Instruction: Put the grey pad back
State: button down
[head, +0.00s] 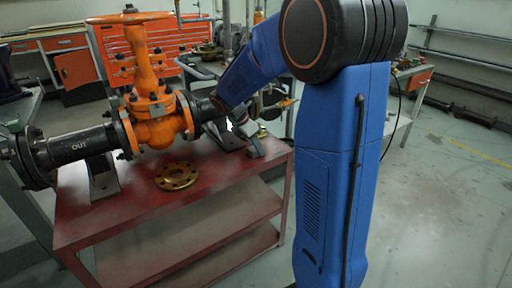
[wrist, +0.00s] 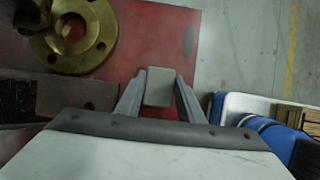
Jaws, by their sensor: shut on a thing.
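The grey pad (wrist: 159,87) is a small block between the two fingers of my gripper (wrist: 160,84) in the wrist view. The fingers are shut on it from both sides, over the red bench top (wrist: 140,40). I cannot tell how high the pad is above the bench. A dark grey oval patch (wrist: 188,42) shows on the bench top ahead of the pad, a little to the right, near the bench edge. In the head view my gripper (head: 253,141) is small, at the right end of the bench, and the pad is not clear there.
A brass flange (head: 176,176) lies flat on the bench; it also shows in the wrist view (wrist: 98,38). The orange gate valve (head: 155,110) and its black pipe (head: 80,146) stand behind it on supports. The bench's front middle is clear. Floor shows beyond its right edge.

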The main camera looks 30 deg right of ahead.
jog(key=shift+f, duration=0.15)
jog(key=c, duration=1.2)
grip_release()
jog(key=v, duration=1.2)
jog(key=s+a+f+m+t+y, duration=0.1)
jog(key=s+a+m, duration=0.2)
jog(key=s+m, duration=0.3)
jog(key=s+a+f+m+t+y, duration=0.2)
jog(key=s+a+m, duration=0.2)
jog(key=s, duration=1)
jog(key=s+a+f+m+t+y, duration=0.1)
jog(key=s+a+m+y, duration=0.1)
jog(key=s+m, duration=0.6)
jog(key=shift+s+a+f+t, duration=0.2)
jog(key=shift+s+a+t, duration=0.1)
jog(key=shift+s+a, duration=0.65)
jog(key=shift+d, duration=0.1)
